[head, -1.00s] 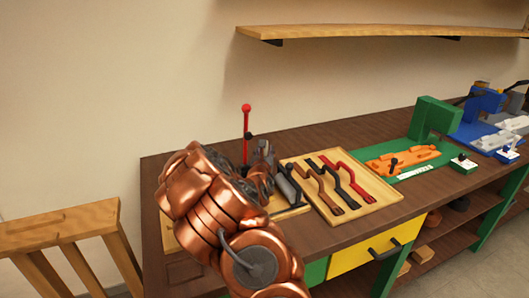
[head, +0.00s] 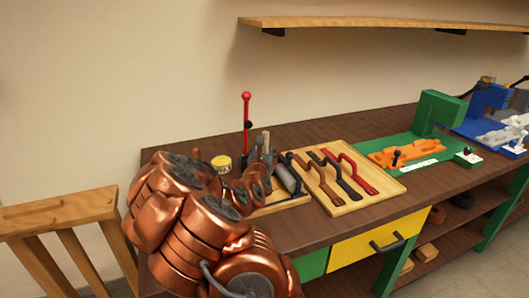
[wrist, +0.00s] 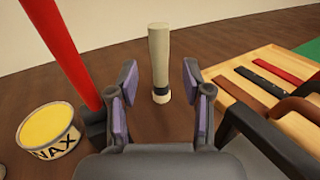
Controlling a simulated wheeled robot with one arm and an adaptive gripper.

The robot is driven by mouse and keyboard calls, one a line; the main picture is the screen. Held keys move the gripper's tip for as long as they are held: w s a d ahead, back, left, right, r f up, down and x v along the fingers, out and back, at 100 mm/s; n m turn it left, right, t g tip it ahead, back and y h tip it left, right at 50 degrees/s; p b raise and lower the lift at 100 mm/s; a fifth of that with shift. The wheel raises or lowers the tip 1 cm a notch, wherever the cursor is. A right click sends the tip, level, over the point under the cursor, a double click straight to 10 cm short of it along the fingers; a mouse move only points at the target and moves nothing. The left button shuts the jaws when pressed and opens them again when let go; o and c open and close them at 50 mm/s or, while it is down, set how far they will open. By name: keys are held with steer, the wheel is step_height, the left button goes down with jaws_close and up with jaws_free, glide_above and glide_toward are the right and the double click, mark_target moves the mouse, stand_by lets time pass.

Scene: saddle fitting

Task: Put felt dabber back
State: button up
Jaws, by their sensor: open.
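The felt dabber (wrist: 159,55) looks like a pale cream rod with a dark band near its lower end. It stands upright on the brown bench (wrist: 225,45). My gripper (wrist: 161,80) is open, with its two purple-padded fingers to the left and right of the dabber in the wrist view. The dabber appears beyond the fingertips, and I see no contact. In the head view the top of a pale rod, likely the dabber (head: 266,137), shows above my gripper (head: 261,155); its lower part is hidden.
A wax tin (wrist: 48,130) with a yellow lid stands left of my gripper, also in the head view (head: 221,164). A red upright lever (wrist: 58,48) rises close by my left finger. A wooden tray (head: 345,208) with strap-like handled pieces lies to the right.

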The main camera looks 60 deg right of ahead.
steer(key=shift+b+v, duration=0.35)
steer(key=shift+v, duration=0.55)
